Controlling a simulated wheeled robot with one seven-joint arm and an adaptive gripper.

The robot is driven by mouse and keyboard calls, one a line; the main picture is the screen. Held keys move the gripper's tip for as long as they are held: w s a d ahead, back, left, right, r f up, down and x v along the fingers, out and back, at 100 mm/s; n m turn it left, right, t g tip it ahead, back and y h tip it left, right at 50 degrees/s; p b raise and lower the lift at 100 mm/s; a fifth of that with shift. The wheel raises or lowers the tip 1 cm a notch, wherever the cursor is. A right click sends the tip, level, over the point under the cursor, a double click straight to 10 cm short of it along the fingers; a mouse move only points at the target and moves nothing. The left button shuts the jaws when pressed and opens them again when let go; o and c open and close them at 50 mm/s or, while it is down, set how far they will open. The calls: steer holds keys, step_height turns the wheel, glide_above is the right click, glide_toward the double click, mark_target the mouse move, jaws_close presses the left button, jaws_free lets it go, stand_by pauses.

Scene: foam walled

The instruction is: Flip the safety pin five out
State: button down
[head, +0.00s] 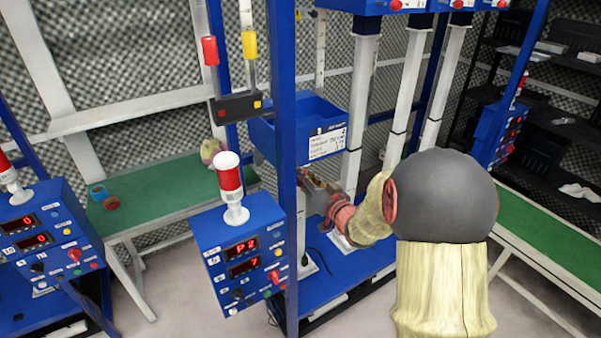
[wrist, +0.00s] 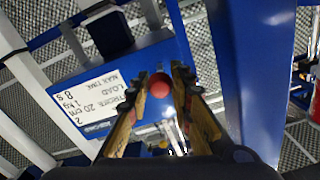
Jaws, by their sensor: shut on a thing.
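A round red knob (wrist: 160,86), seemingly a safety pin's head, sits between my fingertips in the wrist view, against a blue housing with a white label reading "2". My gripper (wrist: 163,80) is shut on this knob. In the head view my gripper (head: 312,184) is just below the blue box (head: 325,115) with the same kind of label, behind a blue post. The knob it holds is hidden there. Which number this pin bears cannot be read. Other red knobs (head: 395,5) show on blue boxes along the top edge.
A blue upright post (head: 284,170) stands just left of my gripper. A control box (head: 241,255) with a red-and-white lamp (head: 231,185) is in front. White columns (head: 362,105) stand behind my arm. Green benches (head: 150,195) lie at left and right.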

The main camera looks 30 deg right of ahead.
steer(key=c, duration=1.6)
jaws_free()
steer(key=shift+s, duration=0.15)
steer(key=shift+o, duration=0.2)
steer(key=s, duration=1.2)
steer(key=shift+d, duration=0.25)
